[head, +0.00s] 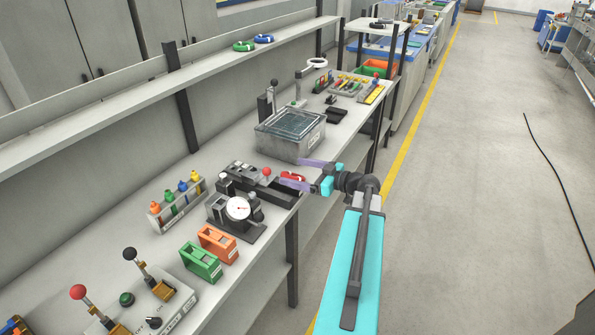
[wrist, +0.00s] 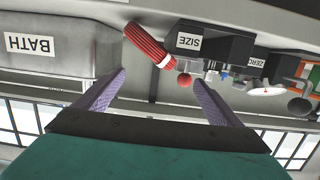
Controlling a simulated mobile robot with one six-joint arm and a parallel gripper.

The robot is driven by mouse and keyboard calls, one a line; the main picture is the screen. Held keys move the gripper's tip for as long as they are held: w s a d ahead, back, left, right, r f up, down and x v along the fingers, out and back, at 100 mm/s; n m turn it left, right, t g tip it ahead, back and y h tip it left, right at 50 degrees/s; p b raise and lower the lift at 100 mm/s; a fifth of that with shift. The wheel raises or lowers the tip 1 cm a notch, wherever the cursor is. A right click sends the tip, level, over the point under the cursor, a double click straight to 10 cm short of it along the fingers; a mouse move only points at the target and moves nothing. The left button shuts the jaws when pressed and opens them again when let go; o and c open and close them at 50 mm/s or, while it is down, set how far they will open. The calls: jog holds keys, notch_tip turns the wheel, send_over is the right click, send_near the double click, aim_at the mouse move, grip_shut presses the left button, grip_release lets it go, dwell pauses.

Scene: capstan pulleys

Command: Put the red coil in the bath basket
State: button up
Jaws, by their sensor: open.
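The red coil (head: 292,176) lies on the bench front between the bath and the black SIZE fixture. In the wrist view the red coil (wrist: 148,45) is tilted, with white ends, beyond my fingertips. My gripper (head: 289,171) has two purple fingers spread apart and empty. In the wrist view the gripper (wrist: 158,80) points at the bench, with the coil ahead of the gap between the fingers. The bath (head: 277,146) is a grey tank with a bluish gridded top, apparently its basket; details are unclear. Its BATH label (wrist: 30,44) shows in the wrist view.
The black SIZE fixture (wrist: 215,45) with a red ball knob (wrist: 185,80) stands close beside the coil. A dial gauge (head: 238,208), orange block (head: 218,243) and green block (head: 201,262) stand nearer. A shelf (head: 130,103) runs above the bench.

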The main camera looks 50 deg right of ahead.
jog(key=b+v, duration=0.3)
jog(key=v, duration=0.8)
jog(key=shift+s, duration=0.45)
